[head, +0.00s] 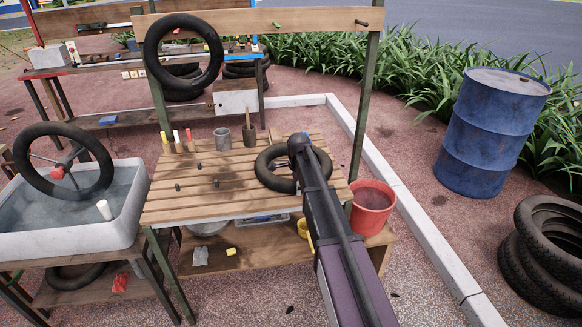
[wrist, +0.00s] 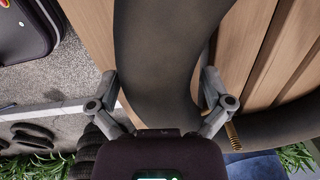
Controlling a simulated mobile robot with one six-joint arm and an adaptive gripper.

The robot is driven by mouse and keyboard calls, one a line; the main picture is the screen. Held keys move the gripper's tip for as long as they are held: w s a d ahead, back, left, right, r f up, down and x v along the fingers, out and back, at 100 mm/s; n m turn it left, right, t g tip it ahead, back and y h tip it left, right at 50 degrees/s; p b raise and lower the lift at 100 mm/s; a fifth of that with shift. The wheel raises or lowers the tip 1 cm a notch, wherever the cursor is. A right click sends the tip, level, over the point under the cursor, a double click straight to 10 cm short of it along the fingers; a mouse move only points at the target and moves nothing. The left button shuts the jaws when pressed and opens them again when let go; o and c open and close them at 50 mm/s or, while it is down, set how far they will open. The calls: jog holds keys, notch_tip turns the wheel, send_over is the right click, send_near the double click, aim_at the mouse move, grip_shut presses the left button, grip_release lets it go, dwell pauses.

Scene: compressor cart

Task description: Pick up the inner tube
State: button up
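A black inner tube (head: 263,170) lies flat on the right part of the slatted wooden bench. My arm reaches over it from the front, and my gripper is hidden behind my own wrist in the head view. In the wrist view, my gripper (wrist: 158,88) is open, with one finger on each side of a section of the black tube (wrist: 168,50). I cannot tell whether either finger touches it. Part of the tube is hidden behind my arm in the head view.
Another black ring (head: 153,50) hangs at the bench's upper left. The wooden bench (head: 165,208) holds several markers, a grey cup (head: 222,138) and short pegs. A water basin (head: 125,222) stands left. A red bucket (head: 373,207), blue barrel (head: 485,135) and stacked tyres (head: 545,250) stand right.

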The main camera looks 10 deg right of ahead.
jog(key=c, duration=0.8)
jog(key=shift+r, duration=0.2)
notch_tip(320, 180, up, 3)
jog(key=p, duration=0.3)
jog(key=shift+s+r+p, duration=0.15)
jog(key=shift+r+p, duration=0.2)
jog(key=shift+p, duration=0.2)
jog(key=s, duration=0.5)
jog(key=s+d, duration=0.1)
jog(key=s, duration=0.4)
jog(key=s+r+p, duration=0.1)
jog(key=s, duration=0.4)
jog(key=shift+s+d, duration=0.2)
jog(key=shift+s, duration=0.15)
jog(key=shift+a, duration=0.1)
